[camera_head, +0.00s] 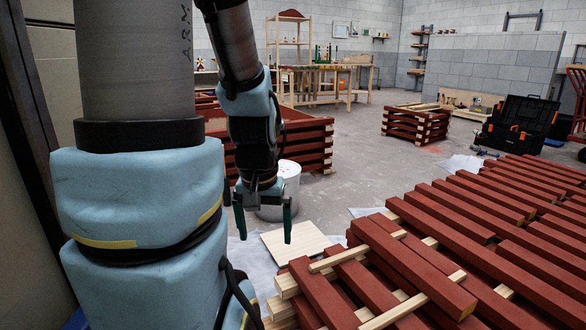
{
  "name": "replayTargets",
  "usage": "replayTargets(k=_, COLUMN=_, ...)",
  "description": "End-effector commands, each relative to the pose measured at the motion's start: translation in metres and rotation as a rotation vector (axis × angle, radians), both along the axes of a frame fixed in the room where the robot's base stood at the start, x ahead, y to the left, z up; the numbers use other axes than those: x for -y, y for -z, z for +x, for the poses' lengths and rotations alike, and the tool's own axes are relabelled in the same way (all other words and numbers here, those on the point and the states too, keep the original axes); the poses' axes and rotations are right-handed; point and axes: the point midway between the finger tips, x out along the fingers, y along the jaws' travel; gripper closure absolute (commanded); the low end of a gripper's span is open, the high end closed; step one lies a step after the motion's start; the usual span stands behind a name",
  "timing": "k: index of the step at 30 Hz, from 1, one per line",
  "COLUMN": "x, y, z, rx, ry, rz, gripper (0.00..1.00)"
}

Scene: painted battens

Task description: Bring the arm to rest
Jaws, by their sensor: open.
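My arm comes down from the top left of the head view, its large links covering the left side. My gripper (264,222) hangs below the wrist with its fingers pointing down. The two dark green fingers are spread apart, and I see nothing between them. The gripper is in front of a pale bucket (290,190), which it partly covers. It is left of the near stack of red battens (420,270) and appears clear of it.
The red battens lie across pale spacer sticks at the lower right. A pale board (296,242) lies beside them on light sheeting. More red battens are stacked behind my arm (310,140) and farther back (415,123). A black toolbox (517,124) stands right. Grey floor (365,165) is open between.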

Motion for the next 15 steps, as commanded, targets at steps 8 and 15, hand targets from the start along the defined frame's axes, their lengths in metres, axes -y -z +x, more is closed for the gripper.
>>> replayTargets(k=8, x=0.000, y=-0.105, z=0.000, rx=0.000, ry=0.000, rz=0.000, gripper=0.00)
replayTargets(k=15, x=0.000, y=-0.178, z=0.000, rx=0.000, ry=0.000, rz=0.000, gripper=0.00)
